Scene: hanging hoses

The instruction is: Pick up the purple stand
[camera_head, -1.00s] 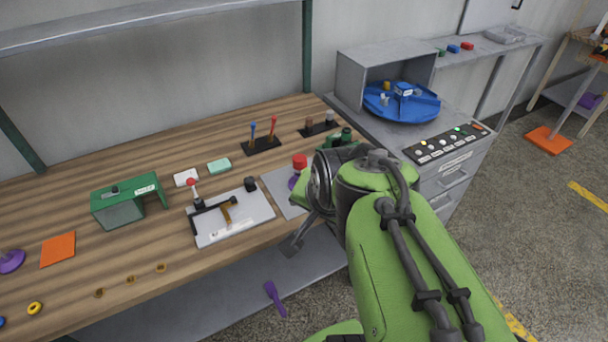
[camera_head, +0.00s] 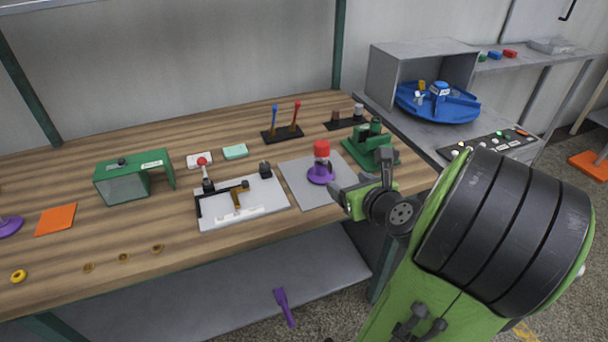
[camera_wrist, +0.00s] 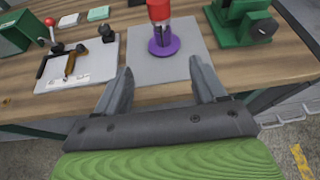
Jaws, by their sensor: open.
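The purple stand (camera_head: 319,175) has a round base and stands upright on a grey mat (camera_head: 300,188) on the wooden table. A red-topped cylinder (camera_head: 321,150) sits in it. In the wrist view the purple stand (camera_wrist: 164,47) is just beyond my fingers, near the middle, with the red cylinder (camera_wrist: 159,10) cut by the top edge. My gripper (camera_wrist: 161,68) is open and empty, its two fingers apart and pointing towards the stand without touching it. In the head view my gripper (camera_head: 352,187) is at the mat's front right.
A green device (camera_head: 371,146) stands close to the right of the mat. A white board with a toggle clamp (camera_head: 240,203) lies to the left. A rack with blue and red tools (camera_head: 283,133) is behind. A purple disc-like object (camera_head: 9,225) is at the far left.

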